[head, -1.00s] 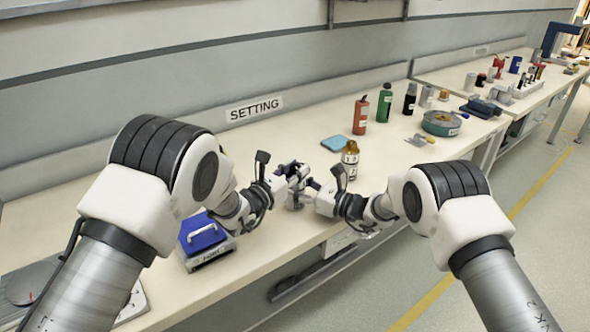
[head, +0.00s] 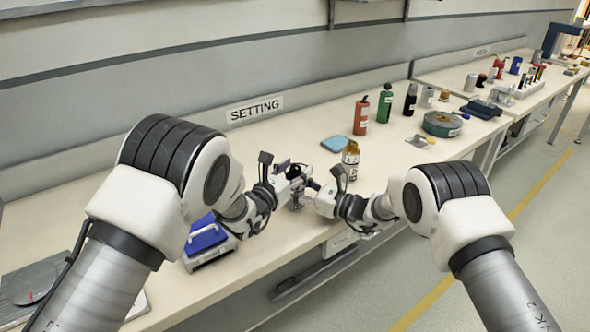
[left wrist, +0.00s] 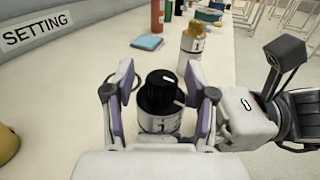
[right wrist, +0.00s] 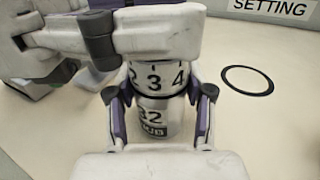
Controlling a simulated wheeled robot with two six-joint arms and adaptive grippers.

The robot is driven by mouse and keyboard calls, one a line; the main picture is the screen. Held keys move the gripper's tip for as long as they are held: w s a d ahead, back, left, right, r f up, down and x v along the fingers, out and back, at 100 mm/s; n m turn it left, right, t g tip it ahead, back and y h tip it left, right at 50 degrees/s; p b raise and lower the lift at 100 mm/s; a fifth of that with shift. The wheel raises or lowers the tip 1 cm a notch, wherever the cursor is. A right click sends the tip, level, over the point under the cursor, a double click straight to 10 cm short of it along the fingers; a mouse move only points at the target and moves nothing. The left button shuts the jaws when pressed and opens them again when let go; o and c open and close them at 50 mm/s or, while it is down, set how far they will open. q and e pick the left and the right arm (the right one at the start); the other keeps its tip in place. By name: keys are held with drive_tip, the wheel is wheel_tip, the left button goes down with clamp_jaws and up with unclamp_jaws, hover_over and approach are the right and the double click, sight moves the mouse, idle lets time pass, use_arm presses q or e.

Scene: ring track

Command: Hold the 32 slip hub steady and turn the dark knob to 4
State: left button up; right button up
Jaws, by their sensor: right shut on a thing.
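The 32 slip hub stands upright on the bench. In the right wrist view its white body (right wrist: 153,115) shows "32" and "HUB", with a number band (right wrist: 155,77) reading 2, 3, 4 above. The dark knob (left wrist: 160,88) tops it in the left wrist view, with a white line on its top and a white mark at the rim. My left gripper (left wrist: 160,95) is open, its fingers either side of the knob with gaps showing; it also shows in the head view (head: 297,178). My right gripper (right wrist: 158,103) is shut on the hub's lower body.
A bottle with an amber cap (head: 350,160) stands just behind the grippers. A blue box with a handle (head: 206,240) sits left, near the front edge. A light blue pad (head: 335,144) lies farther back. A black ring (right wrist: 247,80) lies flat on the bench beside the hub.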

use_arm(q)
drive_tip(key=v, duration=1.2)
